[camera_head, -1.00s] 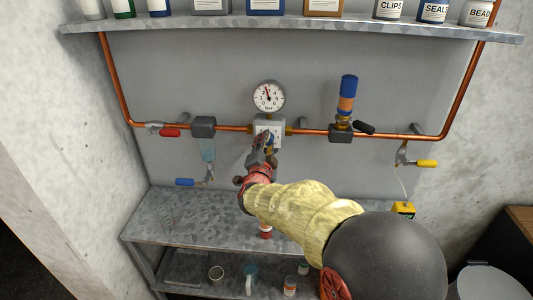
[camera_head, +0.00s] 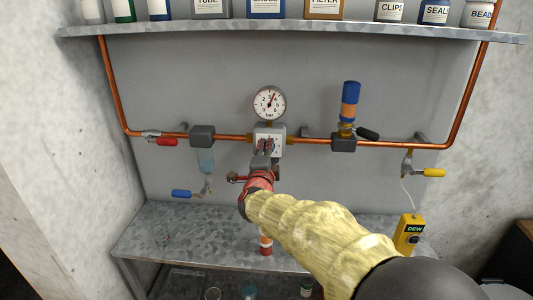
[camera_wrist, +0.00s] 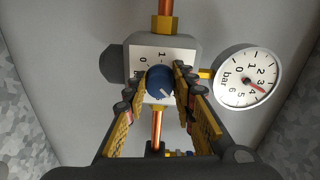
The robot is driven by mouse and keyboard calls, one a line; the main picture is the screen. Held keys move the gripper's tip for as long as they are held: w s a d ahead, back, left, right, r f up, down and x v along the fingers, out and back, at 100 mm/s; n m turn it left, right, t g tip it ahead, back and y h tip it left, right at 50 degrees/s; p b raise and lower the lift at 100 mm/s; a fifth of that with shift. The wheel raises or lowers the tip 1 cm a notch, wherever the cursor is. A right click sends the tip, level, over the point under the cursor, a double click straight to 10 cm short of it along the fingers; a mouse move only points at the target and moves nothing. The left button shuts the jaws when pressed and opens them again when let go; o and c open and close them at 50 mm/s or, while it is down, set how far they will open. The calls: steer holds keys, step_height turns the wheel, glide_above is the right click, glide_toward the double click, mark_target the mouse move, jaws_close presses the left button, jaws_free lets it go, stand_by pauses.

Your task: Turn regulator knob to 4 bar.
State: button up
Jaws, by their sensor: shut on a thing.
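The grey regulator body (camera_head: 279,133) sits on the copper pipe at the middle of the panel. Its blue knob (camera_wrist: 160,82) has a white mark pointing down and right in the wrist view, with a white scale plate (camera_wrist: 150,54) behind it. My gripper (camera_head: 266,147) is shut on the knob, with one finger on each side in the wrist view (camera_wrist: 160,84). In the head view my fingers mostly hide the knob. The round white bar gauge (camera_head: 268,103) is above the regulator. Its red needle leans right of the top, apparently between 3 and 4; it also shows in the wrist view (camera_wrist: 248,77).
A red-handled valve (camera_head: 167,142) and a filter with a clear bowl (camera_head: 205,160) are left of the regulator. A blue-topped unit (camera_head: 349,102) and yellow-handled valve (camera_head: 433,173) are right. A metal bench (camera_head: 190,235) lies below, a shelf (camera_head: 300,28) above.

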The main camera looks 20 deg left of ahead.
steer(key=shift+f, duration=0.1)
steer(key=o, duration=1.2)
steer(key=shift+c, duration=0.2)
steer(key=v, duration=1.2)
steer(key=shift+d, duration=0.1)
